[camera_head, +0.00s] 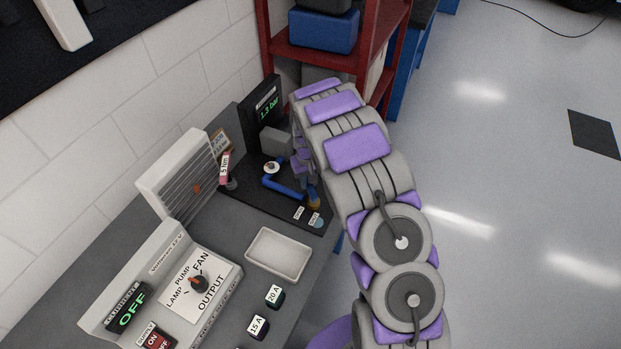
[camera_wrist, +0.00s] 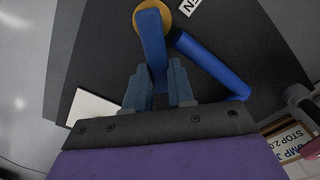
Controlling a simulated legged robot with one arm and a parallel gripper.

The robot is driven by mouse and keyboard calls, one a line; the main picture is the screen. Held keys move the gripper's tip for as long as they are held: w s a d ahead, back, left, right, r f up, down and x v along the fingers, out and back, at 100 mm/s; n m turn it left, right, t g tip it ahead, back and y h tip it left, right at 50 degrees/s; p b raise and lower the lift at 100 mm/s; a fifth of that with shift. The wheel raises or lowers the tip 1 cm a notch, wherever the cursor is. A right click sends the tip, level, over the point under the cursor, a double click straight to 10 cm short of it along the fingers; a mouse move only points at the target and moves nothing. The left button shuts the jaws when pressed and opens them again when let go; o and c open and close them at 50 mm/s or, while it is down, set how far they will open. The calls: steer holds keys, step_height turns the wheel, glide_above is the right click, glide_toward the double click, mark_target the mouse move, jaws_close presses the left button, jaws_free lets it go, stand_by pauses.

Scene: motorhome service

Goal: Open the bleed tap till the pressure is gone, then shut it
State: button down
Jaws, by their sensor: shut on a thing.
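The bleed tap has a brass body (camera_head: 314,202), seen at the front end of a dark board in the head view. The brass also shows at the top of the wrist view (camera_wrist: 150,14). A blue lever (camera_wrist: 153,42) runs from it down between the fingers of my gripper (camera_wrist: 160,78), which is shut on the lever. A blue pipe (camera_wrist: 212,66) leads off to the right of the lever; it also shows in the head view (camera_head: 284,186). The pressure display (camera_head: 268,106) glows green and seems to read 1.5 bar. My arm partly hides the lever in the head view.
A label ending in "EN" (camera_wrist: 190,6) lies beside the tap. A pink-red tool marked Nm (camera_head: 226,167) stands behind the board. An empty white tray (camera_head: 278,254) and a control panel (camera_head: 190,285) are nearer on the bench. A red shelf (camera_head: 335,55) stands beyond.

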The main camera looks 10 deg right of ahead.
steer(key=shift+a+n, duration=0.2)
steer(key=shift+n, duration=0.2)
steer(key=c, duration=1)
jaws_free()
steer(key=shift+o, duration=0.2)
step_height(320, 180, up, 17)
steer(key=shift+r+p, duration=0.15)
steer(key=shift+p, duration=0.25)
